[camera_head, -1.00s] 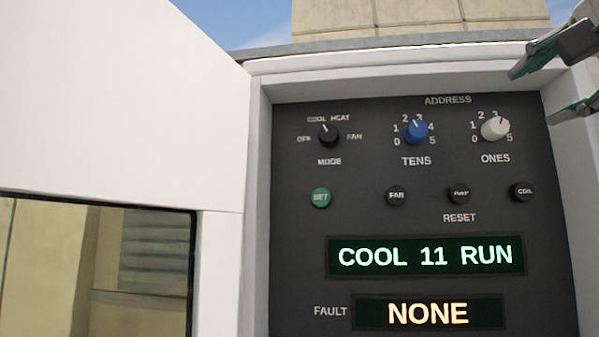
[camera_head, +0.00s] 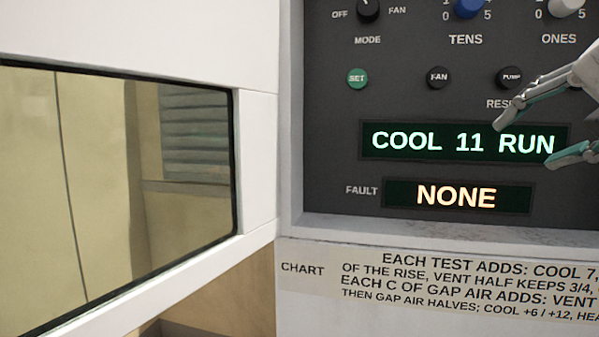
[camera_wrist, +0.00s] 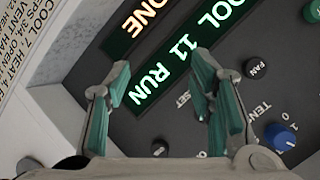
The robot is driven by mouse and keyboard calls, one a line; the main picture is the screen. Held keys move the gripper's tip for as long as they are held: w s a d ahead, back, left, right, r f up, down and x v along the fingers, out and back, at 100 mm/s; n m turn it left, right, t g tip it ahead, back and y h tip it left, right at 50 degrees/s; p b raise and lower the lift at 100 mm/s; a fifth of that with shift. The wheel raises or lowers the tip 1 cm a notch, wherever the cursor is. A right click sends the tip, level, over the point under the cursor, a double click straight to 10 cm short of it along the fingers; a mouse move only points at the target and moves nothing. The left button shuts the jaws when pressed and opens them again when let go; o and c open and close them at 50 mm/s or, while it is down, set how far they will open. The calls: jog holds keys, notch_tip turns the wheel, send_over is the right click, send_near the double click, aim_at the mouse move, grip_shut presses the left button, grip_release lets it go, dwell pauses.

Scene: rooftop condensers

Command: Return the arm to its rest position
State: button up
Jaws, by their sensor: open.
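My gripper (camera_head: 524,135) is at the right edge of the head view, in front of the dark control panel (camera_head: 335,170). Its two fingers are apart, with nothing between them. In the wrist view the open fingers of my gripper (camera_wrist: 160,92) frame part of the panel and the lit display reading "COOL 11 RUN" (camera_wrist: 165,75). The same display (camera_head: 462,142) reads fully in the head view. The fault display (camera_head: 457,196) reads "NONE". Most of my arm is outside the head view.
A white door with a window (camera_head: 130,180) stands open at the left. The panel carries a green SET button (camera_head: 357,78), a FAN button (camera_head: 438,77), a mode knob (camera_head: 368,8), a blue TENS knob (camera_head: 468,7) and a white ONES knob (camera_head: 566,6). A chart label (camera_head: 440,280) is below.

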jog(key=s+a+f+n+g, duration=0.2)
jog(key=s+f+n+g, duration=0.1)
jog(key=f, duration=0.6)
jog(key=s+a+f+n+g+p, duration=0.1)
jog(key=s+a+f+n+g, duration=0.1)
jog(key=f, duration=0.7)
jog(key=s+a+f+n+g+y, duration=0.1)
jog(key=s+a+f+n+g, duration=0.2)
jog(key=f, duration=0.7)
jog(key=s+a+n, duration=0.1)
jog(key=s+n, duration=0.1)
jog(key=n, duration=0.1)
jog(key=shift+a+g+p, duration=0.15)
jog(key=shift+g+p, duration=0.15)
jog(key=shift+s+r, duration=0.45)
jog(key=shift+s, duration=0.1)
jog(key=shift+c, duration=0.3)
